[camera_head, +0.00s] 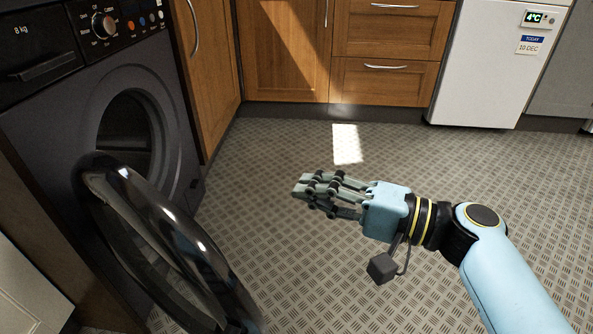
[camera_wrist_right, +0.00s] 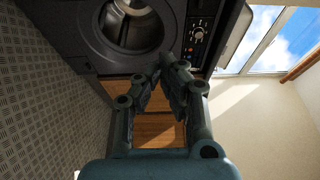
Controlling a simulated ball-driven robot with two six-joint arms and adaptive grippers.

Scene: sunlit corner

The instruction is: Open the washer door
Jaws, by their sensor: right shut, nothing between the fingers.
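The dark washer (camera_head: 50,110) stands at the left in the head view. Its round door (camera_head: 165,250) is swung wide open towards the front, and the drum opening (camera_head: 122,135) shows behind it. My right gripper (camera_head: 305,188) is shut and empty, to the right of the door and apart from it, above the floor. In the right wrist view the gripper's fingers (camera_wrist_right: 162,75) are close together at the tips, with the washer (camera_wrist_right: 65,22) and its drum opening (camera_wrist_right: 132,25) beyond. My left gripper does not show.
Wooden cabinets (camera_head: 285,45) with metal handles line the back. A white fridge (camera_head: 490,70) stands at the back right. The patterned floor (camera_head: 280,255) between the washer and my right arm is clear.

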